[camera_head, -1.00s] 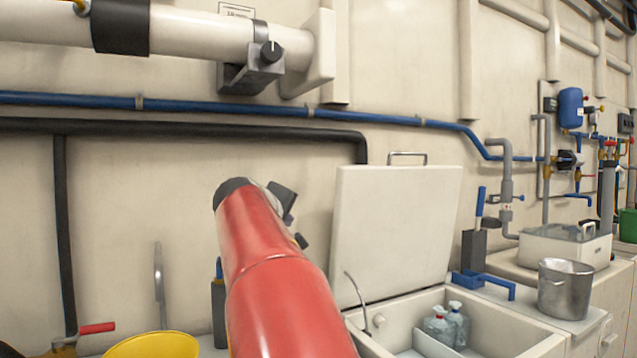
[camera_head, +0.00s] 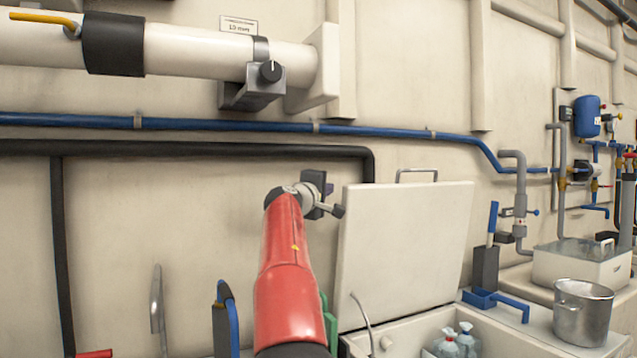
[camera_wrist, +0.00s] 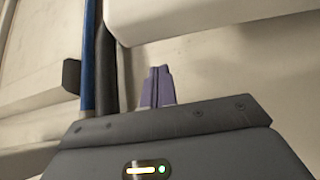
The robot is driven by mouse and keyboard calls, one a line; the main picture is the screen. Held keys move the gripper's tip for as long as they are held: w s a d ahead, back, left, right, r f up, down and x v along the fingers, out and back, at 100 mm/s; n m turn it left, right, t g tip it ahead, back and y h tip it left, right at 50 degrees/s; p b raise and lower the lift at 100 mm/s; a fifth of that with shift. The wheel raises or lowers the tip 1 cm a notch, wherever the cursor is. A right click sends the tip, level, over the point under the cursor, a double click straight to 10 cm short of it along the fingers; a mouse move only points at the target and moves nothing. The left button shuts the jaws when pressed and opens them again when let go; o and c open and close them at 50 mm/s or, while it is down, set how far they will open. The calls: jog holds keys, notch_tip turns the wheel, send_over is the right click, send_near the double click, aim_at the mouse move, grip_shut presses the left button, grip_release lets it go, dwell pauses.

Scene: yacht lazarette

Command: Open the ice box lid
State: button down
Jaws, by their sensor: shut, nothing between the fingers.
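The ice box lid (camera_head: 408,245) is a cream panel with a metal handle (camera_head: 416,174) on its upper edge. It stands raised, close to upright, behind the ice box (camera_head: 408,334), whose inside shows bagged bottles (camera_head: 457,343). My gripper (camera_head: 329,190) is up by the wall, left of the lid's upper left corner, and looks apart from it. In the wrist view the purple fingers (camera_wrist: 157,82) are together with nothing between them. A cream surface (camera_wrist: 200,20) lies just beyond them, possibly the lid.
A blue pipe (camera_head: 230,125) and a black pipe (camera_head: 220,150) run along the wall behind my gripper. A steel pot (camera_head: 582,312), a blue-handled tool (camera_head: 490,250) and a clear-lidded box (camera_head: 575,265) stand at the right.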

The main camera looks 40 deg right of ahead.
jog(key=shift+s+a+f+b, duration=0.1)
jog(key=shift+s+a+b, duration=0.15)
jog(key=shift+s, duration=0.4)
jog(key=shift+s+a+f+b, duration=0.15)
jog(key=shift+s+b, duration=0.15)
jog(key=shift+s, duration=0.3)
jog(key=shift+s+a+f+b, duration=0.1)
jog(key=shift+s+a+b, duration=0.15)
jog(key=shift+s, duration=0.4)
jog(key=s+a+f+m+h+b, duration=0.2)
jog(key=s+a+m+b, duration=0.1)
jog(key=s+b, duration=0.7)
jog(key=b, duration=0.4)
jog(key=shift+s, duration=0.1)
